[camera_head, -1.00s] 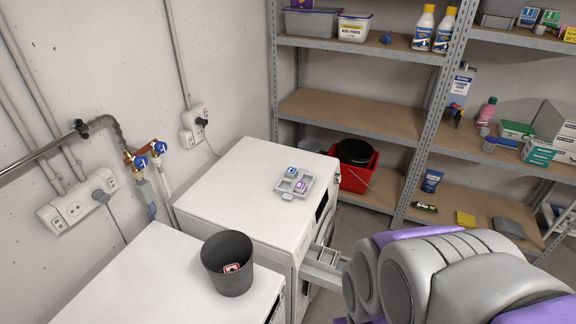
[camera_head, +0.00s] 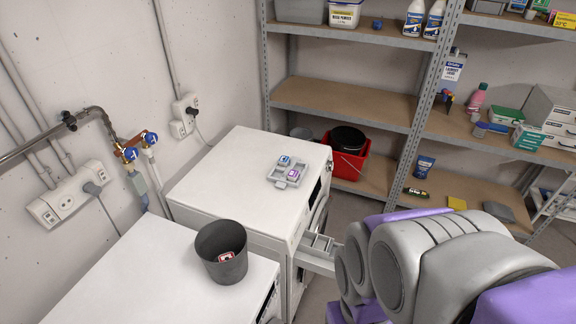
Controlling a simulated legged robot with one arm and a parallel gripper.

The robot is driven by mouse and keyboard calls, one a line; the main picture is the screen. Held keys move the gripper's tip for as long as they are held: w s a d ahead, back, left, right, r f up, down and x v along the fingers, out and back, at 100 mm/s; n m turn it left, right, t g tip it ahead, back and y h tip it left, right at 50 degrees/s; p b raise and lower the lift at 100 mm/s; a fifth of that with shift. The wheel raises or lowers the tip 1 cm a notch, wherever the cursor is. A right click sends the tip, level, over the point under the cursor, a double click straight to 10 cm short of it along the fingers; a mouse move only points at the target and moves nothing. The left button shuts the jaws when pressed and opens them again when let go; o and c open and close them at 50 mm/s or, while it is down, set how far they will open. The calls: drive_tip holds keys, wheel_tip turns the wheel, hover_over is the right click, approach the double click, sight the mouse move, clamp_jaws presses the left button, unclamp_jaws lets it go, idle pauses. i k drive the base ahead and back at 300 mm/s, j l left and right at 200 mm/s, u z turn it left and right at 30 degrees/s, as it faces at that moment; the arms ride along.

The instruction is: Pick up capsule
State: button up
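Two small capsules, one blue and white (camera_head: 284,161) and one purple and white (camera_head: 293,174), sit in a grey compartmented tray (camera_head: 275,176) on top of the far white washing machine. Another capsule, red and white (camera_head: 226,257), lies inside a dark grey bin (camera_head: 219,238) on the near machine. My arm fills the lower right of the view. My gripper is not in view, so its state and its place relative to the capsules are hidden.
The far machine (camera_head: 221,181) has its detergent drawer (camera_head: 318,251) pulled out. The near machine (camera_head: 127,274) stands beside it. The far machine's top is otherwise clear.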

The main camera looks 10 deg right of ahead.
sight(283, 160)
drive_tip(key=k, duration=0.5)
drive_tip(key=i+l+u, duration=0.45)
drive_tip(key=i+l, duration=0.2)
drive_tip(key=i+l+u, duration=0.4)
drive_tip(key=i+l, duration=0.25)
drive_tip(key=l, duration=0.2)
